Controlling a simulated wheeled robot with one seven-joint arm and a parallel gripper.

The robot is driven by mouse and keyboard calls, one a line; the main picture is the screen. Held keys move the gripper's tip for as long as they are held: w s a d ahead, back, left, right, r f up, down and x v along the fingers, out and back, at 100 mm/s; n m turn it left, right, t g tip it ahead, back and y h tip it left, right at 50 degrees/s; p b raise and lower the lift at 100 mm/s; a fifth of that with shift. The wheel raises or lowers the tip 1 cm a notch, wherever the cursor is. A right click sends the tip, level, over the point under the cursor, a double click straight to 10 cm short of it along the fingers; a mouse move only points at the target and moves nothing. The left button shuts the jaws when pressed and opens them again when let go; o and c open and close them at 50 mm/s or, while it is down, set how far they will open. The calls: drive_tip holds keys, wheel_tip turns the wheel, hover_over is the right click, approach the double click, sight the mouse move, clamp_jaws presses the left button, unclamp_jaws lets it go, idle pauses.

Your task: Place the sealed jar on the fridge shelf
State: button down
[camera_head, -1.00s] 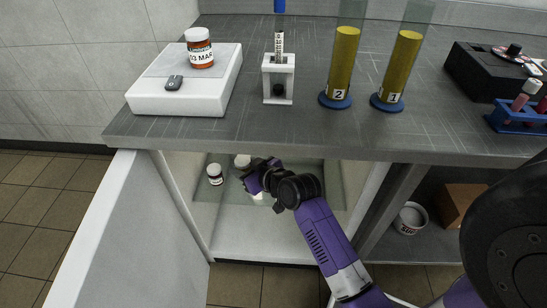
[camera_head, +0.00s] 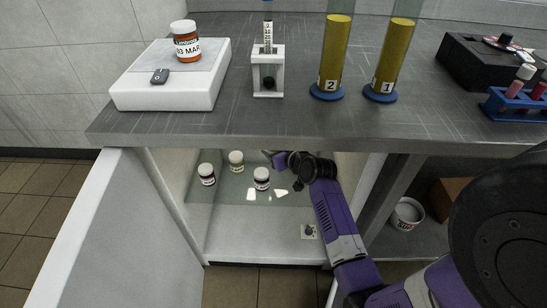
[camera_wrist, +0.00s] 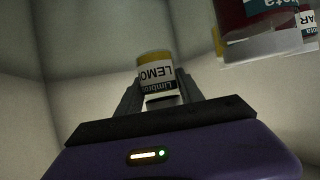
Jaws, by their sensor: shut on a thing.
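My gripper (camera_wrist: 158,90) is shut on a small jar with a yellow lid (camera_wrist: 154,64) and a white label, seen between the fingers in the wrist view. In the head view my gripper (camera_head: 277,158) is inside the open fridge, just under the counter edge; I cannot clearly make out the held jar there. Three jars stand on the glass fridge shelf (camera_head: 228,192): a dark one at left (camera_head: 206,174), a yellowish one behind (camera_head: 236,162) and a dark one with a pale lid (camera_head: 261,179) nearest my gripper.
On the counter (camera_head: 200,128) are an orange jar (camera_head: 187,42) on a white slab (camera_head: 170,95), a white holder (camera_head: 268,72) and two yellow cylinders (camera_head: 335,55) (camera_head: 393,60). The fridge door (camera_head: 85,220) stands open at left. A white tub (camera_head: 405,213) is at right.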

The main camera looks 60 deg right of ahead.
drive_tip(key=shift+f+b, duration=0.5)
drive_tip(key=shift+f, duration=1.1)
drive_tip(key=shift+f, duration=0.15)
drive_tip(key=c, duration=0.7)
unclamp_jaws()
drive_tip(key=shift+c, duration=0.2)
